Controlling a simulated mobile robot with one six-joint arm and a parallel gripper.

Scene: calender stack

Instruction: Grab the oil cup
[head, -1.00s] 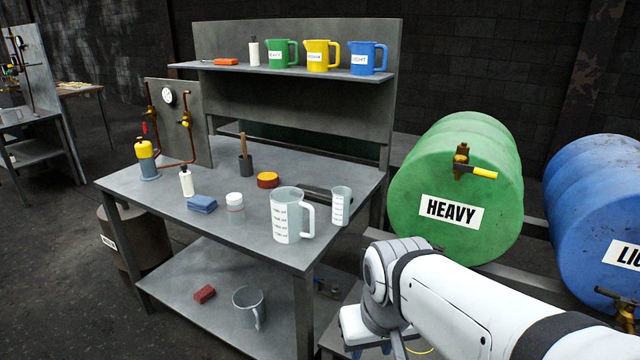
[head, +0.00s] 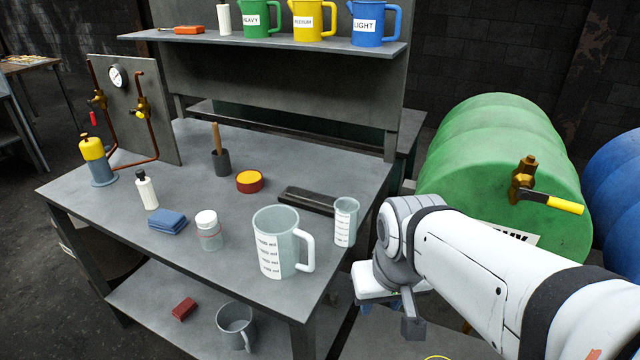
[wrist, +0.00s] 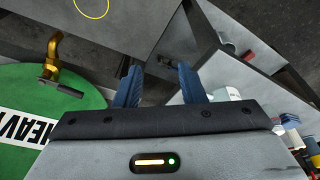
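No cup is labelled as the oil cup, so I cannot tell which one it is. A clear graduated jug with a handle (head: 277,243) stands upright near the worktable's front right corner. A small clear graduated beaker (head: 344,221) stands just right of it. A grey mug (head: 236,326) sits on the lower shelf. Green (head: 258,18), yellow (head: 312,20) and blue (head: 370,22) labelled jugs stand on the upper shelf. My gripper, in the wrist view (wrist: 158,78), has its two blue fingers apart with nothing held between them. In the head view it is right of the table, partly hidden by my arm.
The grey worktable (head: 120,215) also holds a white-lidded jar (head: 208,231), blue cloth (head: 167,222), a bottle (head: 147,190) and a red-yellow tin (head: 249,182). A green drum (head: 490,155) with a protruding brass tap (head: 524,180) stands at right, behind my arm.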

